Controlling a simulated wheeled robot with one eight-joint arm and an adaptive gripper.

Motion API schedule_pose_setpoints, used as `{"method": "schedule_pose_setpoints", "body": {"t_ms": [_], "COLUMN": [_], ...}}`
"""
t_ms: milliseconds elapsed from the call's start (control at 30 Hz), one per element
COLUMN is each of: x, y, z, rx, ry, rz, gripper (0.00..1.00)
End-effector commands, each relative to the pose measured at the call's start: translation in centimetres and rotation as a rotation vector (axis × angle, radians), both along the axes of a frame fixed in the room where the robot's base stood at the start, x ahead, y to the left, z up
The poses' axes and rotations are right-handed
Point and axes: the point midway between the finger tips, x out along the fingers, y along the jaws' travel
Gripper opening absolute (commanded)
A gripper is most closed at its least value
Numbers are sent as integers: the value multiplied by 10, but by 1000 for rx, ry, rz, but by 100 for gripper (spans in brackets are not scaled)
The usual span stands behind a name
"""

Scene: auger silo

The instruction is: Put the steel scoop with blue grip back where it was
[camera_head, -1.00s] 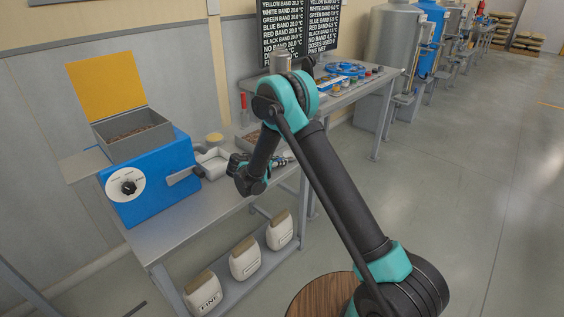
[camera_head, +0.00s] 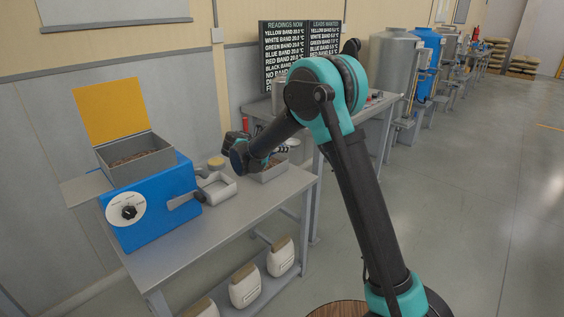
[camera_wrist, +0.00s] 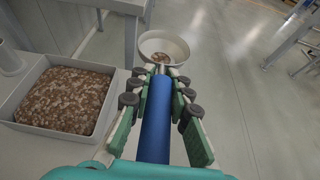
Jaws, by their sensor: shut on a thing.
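The steel scoop has a blue grip (camera_wrist: 156,115) and a round pale bowl (camera_wrist: 178,40) at its far end. Some brown material lies in the bowl. My gripper (camera_wrist: 158,84) is shut around the blue grip in the wrist view, with the bowl pointing away from me. In the head view my gripper (camera_head: 250,148) is over the right end of the steel bench, and the scoop is mostly hidden there by my arm.
A grey tray of brown grains (camera_wrist: 22,118) sits left of the scoop; it shows on the bench in the head view (camera_head: 270,177). A blue machine (camera_head: 150,212) with an open hopper and a white item (camera_head: 217,188) stand farther left. Open floor lies right.

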Motion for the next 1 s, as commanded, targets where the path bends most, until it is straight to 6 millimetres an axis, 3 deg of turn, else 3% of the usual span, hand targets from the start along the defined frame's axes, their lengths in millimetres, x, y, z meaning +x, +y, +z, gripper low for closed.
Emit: {"method": "schedule_pose_setpoints", "body": {"t_ms": [67,167,533,1000], "x": [0,-3,-41,-51], "y": [0,5,36,40], "z": [8,4,-85,-128], "rx": [0,0,-1,-1], "ry": [0,0,0,0], "rz": [0,1,4,0], "gripper": [0,0,0,0]}}
